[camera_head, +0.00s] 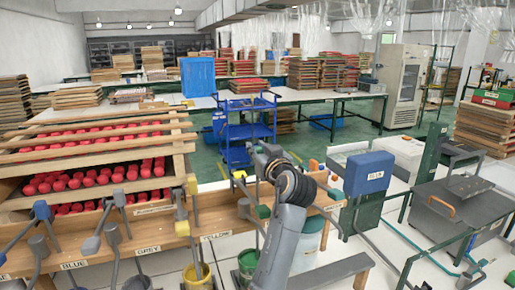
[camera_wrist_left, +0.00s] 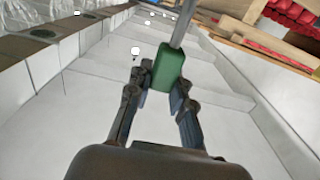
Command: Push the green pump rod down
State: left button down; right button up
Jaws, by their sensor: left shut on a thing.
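The green pump rod's handle (camera_wrist_left: 168,67) is a green block on a grey rod, in the upper middle of the left wrist view. My left gripper (camera_wrist_left: 177,90) has its two dark fingers on either side of the near end of this block and is shut on it. In the head view a green block (camera_head: 262,211) shows beside my arm, above the green bucket (camera_head: 248,264). My dark wrist and arm hide part of the board and rods there. My right gripper is not in view.
A wooden board with labels such as blue, grey and yellow runs along the front, with several pump rods on it. A yellow bucket (camera_head: 197,275) stands left of the green one. A rack of red items (camera_head: 90,175) is at left. A blue cart (camera_head: 247,130) stands behind.

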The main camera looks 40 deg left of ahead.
pick_arm(q)
notch_tip(320, 180, down, 3)
jog(key=shift+r+b, duration=0.1)
jog(key=shift+b, duration=0.6)
jog(key=c, duration=1.2)
grip_release()
jog(key=shift+o, duration=0.2)
jog(key=v, duration=1.2)
